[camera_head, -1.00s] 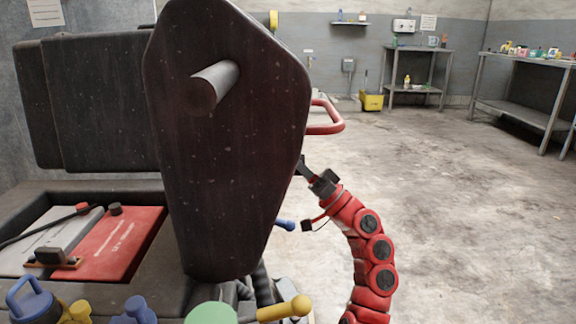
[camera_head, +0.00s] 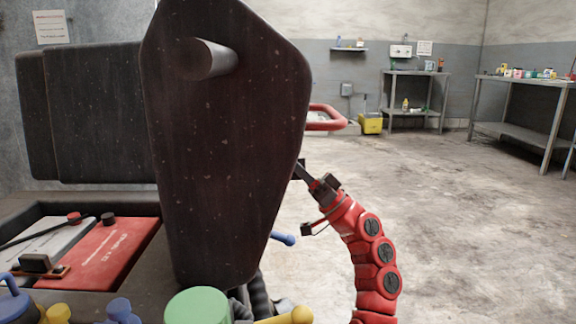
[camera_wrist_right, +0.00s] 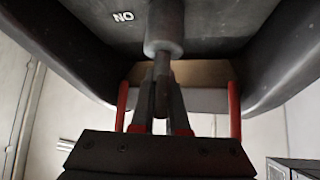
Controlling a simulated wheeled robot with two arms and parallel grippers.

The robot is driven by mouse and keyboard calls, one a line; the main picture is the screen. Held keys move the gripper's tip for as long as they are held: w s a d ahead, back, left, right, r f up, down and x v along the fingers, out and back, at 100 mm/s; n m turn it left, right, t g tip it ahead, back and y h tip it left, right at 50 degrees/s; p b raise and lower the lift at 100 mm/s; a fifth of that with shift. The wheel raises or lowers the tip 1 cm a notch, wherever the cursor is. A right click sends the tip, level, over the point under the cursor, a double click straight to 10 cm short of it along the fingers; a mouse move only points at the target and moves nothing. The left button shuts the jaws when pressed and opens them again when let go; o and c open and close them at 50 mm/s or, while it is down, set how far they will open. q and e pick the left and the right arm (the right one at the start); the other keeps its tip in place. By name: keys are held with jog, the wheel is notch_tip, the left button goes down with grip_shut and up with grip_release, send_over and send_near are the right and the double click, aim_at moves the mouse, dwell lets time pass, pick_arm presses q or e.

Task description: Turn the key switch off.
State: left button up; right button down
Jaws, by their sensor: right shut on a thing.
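In the right wrist view, a grey key switch (camera_wrist_right: 165,30) hangs from the dark underside of a panel marked "NO", as the letters read from here. Its narrow stem (camera_wrist_right: 161,68) runs down between my right gripper's fingers. My right gripper (camera_wrist_right: 161,92) is shut on this stem, with one finger on each side. In the head view, my red right arm reaches up to the right edge of a large dark panel (camera_head: 225,150). This panel hides the fingertips and the key switch. My left gripper is in neither view.
A red handle (camera_head: 330,118) sticks out behind the panel. A red battery-like block (camera_head: 100,255) lies in a dark tray at lower left, with blue, yellow and green knobs (camera_head: 197,305) in front. Open concrete floor lies to the right, with metal tables (camera_head: 520,85) beyond.

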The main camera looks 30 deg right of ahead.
jog(key=shift+a+f+n+g+y, duration=0.25)
jog(key=shift+n+g+y, duration=0.05)
jog(key=shift+n, duration=0.1)
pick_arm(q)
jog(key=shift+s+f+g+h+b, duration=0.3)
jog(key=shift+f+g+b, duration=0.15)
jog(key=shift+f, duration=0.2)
pick_arm(e)
jog(key=shift+n+g+y, duration=0.6)
jog(key=shift+n+y, duration=0.1)
jog(key=shift+n, duration=0.3)
jog(key=shift+r+n+g+y, duration=0.1)
jog(key=shift+n+g+y, duration=0.2)
jog(key=shift+n+g, duration=0.1)
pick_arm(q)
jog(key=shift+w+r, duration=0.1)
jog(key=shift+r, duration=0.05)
pick_arm(e)
jog(key=shift+s+a+n+g+y, duration=0.1)
jog(key=shift+n+g+y, duration=0.45)
jog(key=shift+n, duration=0.35)
jog(key=shift+s+a+n+g+y, duration=0.1)
jog(key=shift+n+g+y, duration=0.35)
jog(key=shift+n+g, duration=0.35)
pick_arm(q)
jog(key=shift+p, duration=0.3)
pick_arm(e)
jog(key=shift+n+g+y, duration=0.25)
jog(key=shift+n+y, duration=0.05)
jog(key=shift+n, duration=0.3)
